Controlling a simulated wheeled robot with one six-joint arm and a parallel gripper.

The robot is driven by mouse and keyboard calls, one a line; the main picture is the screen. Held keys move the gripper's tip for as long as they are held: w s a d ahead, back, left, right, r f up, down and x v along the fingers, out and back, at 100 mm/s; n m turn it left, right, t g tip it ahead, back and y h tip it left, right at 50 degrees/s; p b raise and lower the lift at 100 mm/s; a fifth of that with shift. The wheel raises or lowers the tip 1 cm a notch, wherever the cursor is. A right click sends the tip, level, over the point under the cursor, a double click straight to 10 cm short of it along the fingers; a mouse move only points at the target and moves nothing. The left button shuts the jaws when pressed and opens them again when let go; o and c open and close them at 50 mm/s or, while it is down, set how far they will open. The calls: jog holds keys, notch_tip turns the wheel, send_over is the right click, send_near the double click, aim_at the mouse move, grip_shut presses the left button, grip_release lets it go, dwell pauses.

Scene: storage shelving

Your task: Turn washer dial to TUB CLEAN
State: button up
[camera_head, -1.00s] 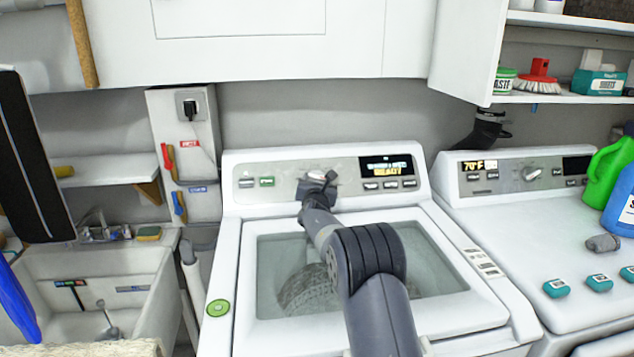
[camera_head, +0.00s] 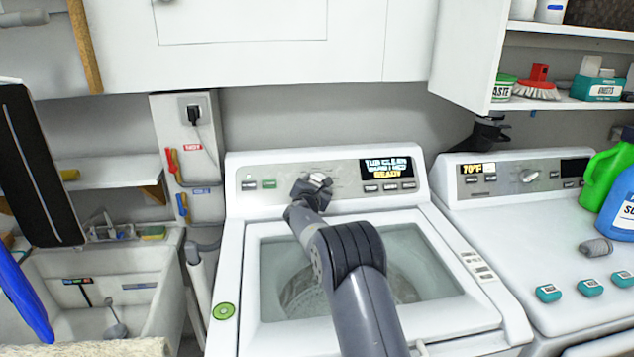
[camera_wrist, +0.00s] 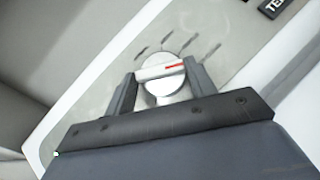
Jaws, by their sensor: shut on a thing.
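The washer (camera_head: 232,240) stands in the middle of the head view, with a grey control panel along its back. Its display (camera_head: 387,172) reads TUB CLEAN on the top line, with smaller text below. In the wrist view the round silver dial (camera_wrist: 160,84) shows a raised bar with a red mark pointing right in the picture. My gripper (camera_wrist: 158,80) is shut on the dial, one finger at each side. In the head view my gripper (camera_head: 312,188) covers most of the dial.
A dryer (camera_head: 470,225) stands at the right, with green and blue bottles (camera_head: 606,175) on top. A sink (camera_head: 90,275) is at the left. White cabinets (camera_head: 260,50) hang above. An open shelf (camera_head: 560,104) is at the upper right.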

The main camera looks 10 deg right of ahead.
jog(key=o, duration=1)
jog(key=shift+s, duration=0.1)
jog(key=shift+s+a+b, duration=0.3)
jog(key=shift+s+b, duration=0.15)
jog(key=shift+s, duration=0.15)
jog(key=b+v, duration=0.3)
jog(key=v, duration=0.6)
jog(key=shift+s, duration=0.15)
